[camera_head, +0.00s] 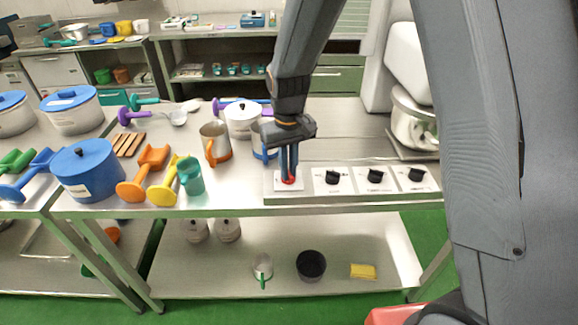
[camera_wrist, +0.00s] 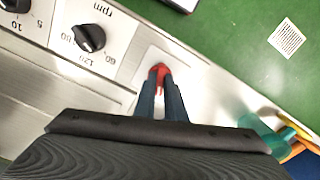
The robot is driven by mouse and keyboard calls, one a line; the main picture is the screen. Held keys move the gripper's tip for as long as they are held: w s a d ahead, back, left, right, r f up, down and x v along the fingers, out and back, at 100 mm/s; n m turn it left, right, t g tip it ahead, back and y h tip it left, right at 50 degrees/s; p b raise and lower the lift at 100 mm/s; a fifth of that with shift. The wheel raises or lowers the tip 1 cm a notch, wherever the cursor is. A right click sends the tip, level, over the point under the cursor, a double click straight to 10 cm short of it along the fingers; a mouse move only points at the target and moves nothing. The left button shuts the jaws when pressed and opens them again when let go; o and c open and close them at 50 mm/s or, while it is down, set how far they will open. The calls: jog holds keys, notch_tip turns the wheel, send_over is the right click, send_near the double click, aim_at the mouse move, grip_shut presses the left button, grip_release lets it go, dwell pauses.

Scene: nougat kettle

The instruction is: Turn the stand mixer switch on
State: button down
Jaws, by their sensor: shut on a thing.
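The stand mixer (camera_head: 408,65) stands at the right of the table, partly hidden behind my arm, with its steel bowl (camera_head: 412,120) below the head. A row of white control plates runs along the table's front edge. The red switch (camera_head: 289,181) is on the leftmost plate (camera_head: 280,186). My gripper (camera_head: 289,176) points down at that plate, its fingers shut on the red switch. In the wrist view the red switch (camera_wrist: 159,70) shows between and just beyond the fingertips (camera_wrist: 160,82). The switch's exact position, on or off, I cannot tell.
Black knobs (camera_head: 333,177) sit right of the switch; one is close by in the wrist view (camera_wrist: 89,38).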

jog(key=shift+m+p, duration=0.5)
jog(key=shift+m, duration=1.6)
jog(key=c, duration=1.8)
grip_release()
jog(key=shift+r+b, duration=1.05)
jog(key=shift+r, duration=2.9)
